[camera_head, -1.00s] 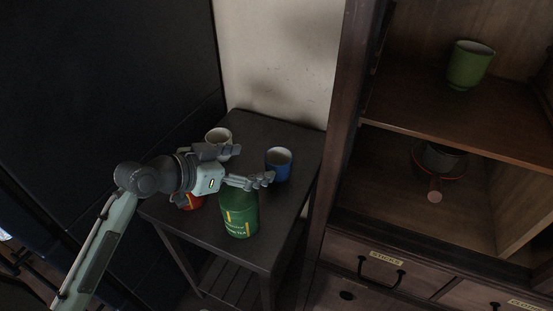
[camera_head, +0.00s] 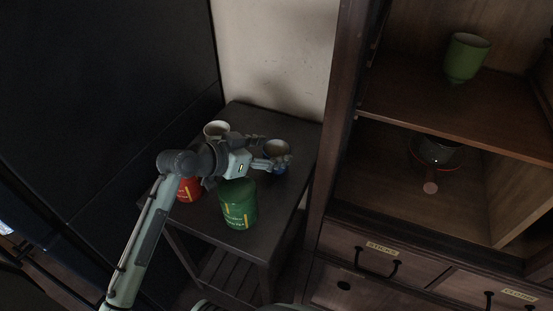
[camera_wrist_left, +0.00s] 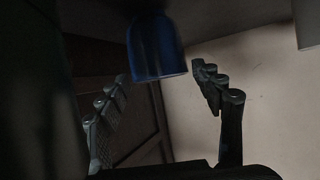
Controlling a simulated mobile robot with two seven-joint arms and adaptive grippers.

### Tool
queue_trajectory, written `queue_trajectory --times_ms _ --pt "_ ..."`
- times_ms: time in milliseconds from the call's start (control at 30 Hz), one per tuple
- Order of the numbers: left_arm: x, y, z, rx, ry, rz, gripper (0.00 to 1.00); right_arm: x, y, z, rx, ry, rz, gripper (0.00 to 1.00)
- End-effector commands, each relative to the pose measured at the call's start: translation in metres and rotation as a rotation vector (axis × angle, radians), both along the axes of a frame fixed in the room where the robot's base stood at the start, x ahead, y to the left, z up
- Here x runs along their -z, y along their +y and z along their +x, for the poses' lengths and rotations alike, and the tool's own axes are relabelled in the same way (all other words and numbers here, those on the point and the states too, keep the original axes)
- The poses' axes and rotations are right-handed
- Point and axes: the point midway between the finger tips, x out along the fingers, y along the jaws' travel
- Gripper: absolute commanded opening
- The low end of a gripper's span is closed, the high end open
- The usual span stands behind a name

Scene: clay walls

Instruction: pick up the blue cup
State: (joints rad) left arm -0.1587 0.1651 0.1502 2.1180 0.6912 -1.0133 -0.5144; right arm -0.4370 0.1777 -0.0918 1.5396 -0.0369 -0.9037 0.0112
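The blue cup (camera_head: 277,148) stands on the small dark table (camera_head: 245,255). In the head view its pale inside shows, and a finger covers much of its blue side. My left gripper (camera_head: 272,156) is at the cup, with one finger across its near side and the other towards its far side. In the left wrist view the blue cup (camera_wrist_left: 155,48) is ahead, between the spread fingers of my left gripper (camera_wrist_left: 160,82). Gaps show on both sides, so the gripper is open. My right gripper is not in view.
A green canister (camera_head: 238,207) stands in front of my left wrist. A red container (camera_head: 188,190) is partly hidden by my arm. A white cup (camera_head: 216,130) stands behind the wrist. A wooden shelf (camera_head: 440,105) with a green cup (camera_head: 466,57) is to the right.

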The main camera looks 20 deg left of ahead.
Motion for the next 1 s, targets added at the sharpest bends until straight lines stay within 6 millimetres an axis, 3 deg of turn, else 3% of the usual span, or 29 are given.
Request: queue_trajectory --times_ms 33,267,633,867,1000 --pt "0.0 0.0 0.0 0.0 0.0 0.0 0.56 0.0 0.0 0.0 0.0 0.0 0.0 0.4" --pt "0.0 0.0 0.0 0.0 0.0 0.0 0.28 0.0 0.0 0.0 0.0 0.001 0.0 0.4" --pt "-0.007 0.0 0.0 0.0 -0.005 0.0 0.27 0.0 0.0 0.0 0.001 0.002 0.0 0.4" --pt "-0.04 0.0 0.001 0.002 -0.009 0.005 0.27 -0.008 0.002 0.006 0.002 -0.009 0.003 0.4" --pt "-0.057 0.027 -0.006 -0.002 -0.004 0.009 0.27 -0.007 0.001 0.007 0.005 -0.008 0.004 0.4"
